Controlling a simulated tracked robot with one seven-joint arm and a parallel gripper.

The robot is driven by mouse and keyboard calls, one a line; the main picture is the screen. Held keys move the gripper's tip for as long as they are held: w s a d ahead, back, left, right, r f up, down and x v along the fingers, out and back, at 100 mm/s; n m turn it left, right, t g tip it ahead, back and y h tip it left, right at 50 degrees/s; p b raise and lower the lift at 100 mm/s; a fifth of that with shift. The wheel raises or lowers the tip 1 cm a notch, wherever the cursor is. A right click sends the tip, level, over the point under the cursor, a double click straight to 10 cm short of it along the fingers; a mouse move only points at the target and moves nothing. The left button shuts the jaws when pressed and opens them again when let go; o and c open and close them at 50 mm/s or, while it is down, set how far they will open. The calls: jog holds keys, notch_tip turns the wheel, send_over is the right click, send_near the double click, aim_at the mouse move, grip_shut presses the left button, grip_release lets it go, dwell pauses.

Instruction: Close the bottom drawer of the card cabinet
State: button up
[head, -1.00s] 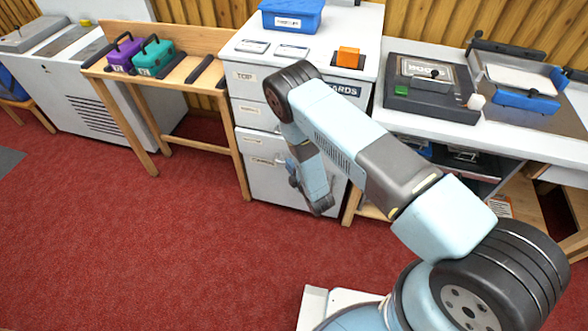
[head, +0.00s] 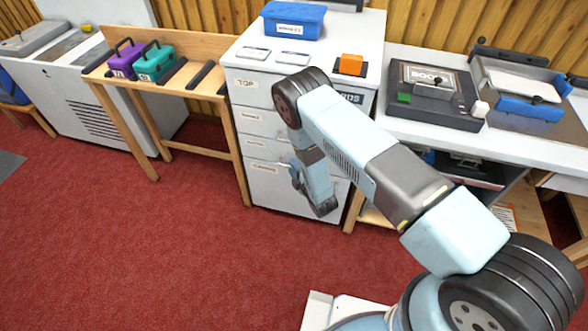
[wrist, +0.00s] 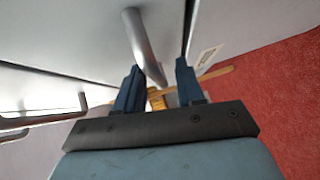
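The white card cabinet (head: 237,100) stands in the middle of the head view with a stack of labelled drawers. Its bottom drawer (head: 270,190) looks flush or nearly so in the head view; I cannot tell whether a small gap remains. My arm hides the right part of the drawer fronts. My gripper (head: 318,205) points down in front of the bottom drawer's right side. In the wrist view my gripper (wrist: 158,82) has its two dark fingers apart. A grey bar handle (wrist: 143,45) shows between and beyond them; whether they touch it is unclear.
A wooden table (head: 165,88) with purple (head: 122,60) and teal (head: 153,62) boxes stands left of the cabinet. A bench (head: 425,138) with a press stands right. A blue bin (head: 292,22) and orange block (head: 350,65) are on the cabinet. Red carpet (head: 150,250) in front is clear.

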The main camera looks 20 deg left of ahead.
jog(key=v, duration=1.3)
jog(key=shift+s+d, duration=0.25)
jog(key=shift+s, duration=0.05)
